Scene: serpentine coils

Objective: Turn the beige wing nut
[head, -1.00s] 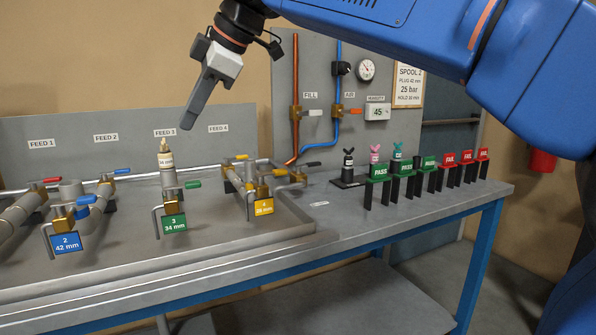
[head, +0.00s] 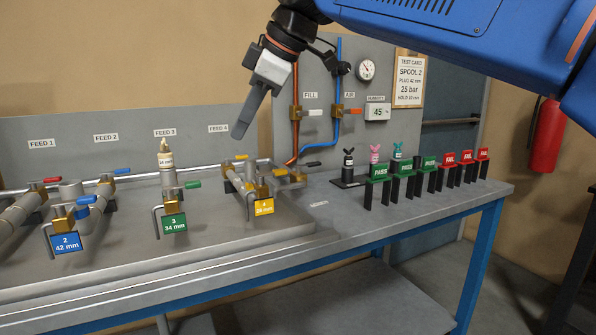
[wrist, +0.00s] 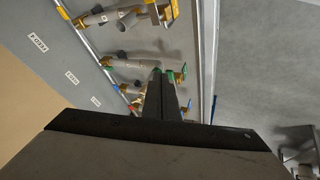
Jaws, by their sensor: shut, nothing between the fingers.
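The beige wing nut (head: 164,146) tops a cream plug (head: 166,160) that stands upright in the grey pipe under the FEED 3 label. My gripper (head: 240,133) is shut and empty. In the head view it hangs to the right of the wing nut and a little higher, near the FEED 4 label, with clear space between them. In the wrist view my shut fingers (wrist: 168,80) point down over the bench pipes. I cannot make out the wing nut for certain there.
Coloured valve handles and tags, such as the green 34 mm tag (head: 173,224) and the yellow tag (head: 264,207), crowd the pipes. The front right bench top is clear.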

